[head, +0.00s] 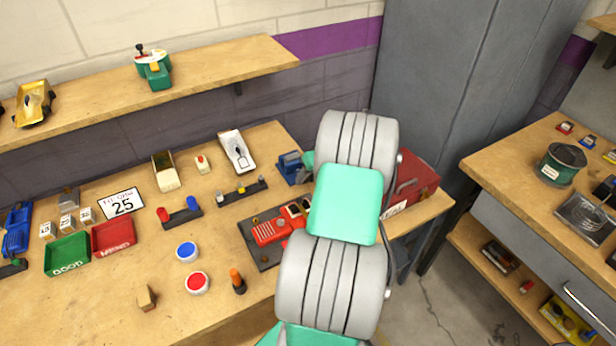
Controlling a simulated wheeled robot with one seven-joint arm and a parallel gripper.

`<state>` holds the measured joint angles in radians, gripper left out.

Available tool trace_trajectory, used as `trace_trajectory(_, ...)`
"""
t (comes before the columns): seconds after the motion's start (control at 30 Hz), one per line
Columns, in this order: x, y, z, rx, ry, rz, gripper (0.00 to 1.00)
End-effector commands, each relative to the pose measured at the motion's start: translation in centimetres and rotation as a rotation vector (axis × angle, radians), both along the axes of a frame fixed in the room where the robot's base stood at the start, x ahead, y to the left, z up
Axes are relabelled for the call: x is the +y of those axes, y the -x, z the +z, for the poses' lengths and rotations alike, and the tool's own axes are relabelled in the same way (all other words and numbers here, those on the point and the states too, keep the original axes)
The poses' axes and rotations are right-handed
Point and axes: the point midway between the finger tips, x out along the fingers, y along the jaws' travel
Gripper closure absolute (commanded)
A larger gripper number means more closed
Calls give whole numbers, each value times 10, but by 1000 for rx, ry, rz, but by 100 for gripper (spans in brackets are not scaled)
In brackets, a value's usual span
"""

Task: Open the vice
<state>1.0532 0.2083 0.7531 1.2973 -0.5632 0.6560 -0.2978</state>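A small blue block-like device (290,167), which looks like the vice, stands at the back right of the workbench. My arm passes close by its right side. It is too small to tell whether its jaws are apart or touching. Another blue tool (17,230) stands at the far left of the bench, and I cannot tell exactly what it is. My arm, in grey and mint green links, fills the middle right of the head view. My gripper's fingers do not show.
The wooden workbench (225,275) holds a red car on a dark plate (268,232), a red toolbox (415,180), green (66,254) and red (113,236) trays, and blue (187,252) and red (197,283) round pots. A shelf (205,72) hangs above. Bare wood shows at front left.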

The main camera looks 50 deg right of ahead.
Motion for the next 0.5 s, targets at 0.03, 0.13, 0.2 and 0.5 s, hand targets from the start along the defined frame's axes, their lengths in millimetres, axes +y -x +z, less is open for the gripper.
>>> trace_trajectory(0.03, 0, 0, 0, 0, 0, 0, 70)
trace_trajectory(0.13, 0, 0, 0, 0, 0, 0, 78)
trace_trajectory(0.2, 0, 0, 0, 0, 0, 0, 84)
trace_trajectory(0.5, 0, 0, 0, 0, 0, 0, 100)
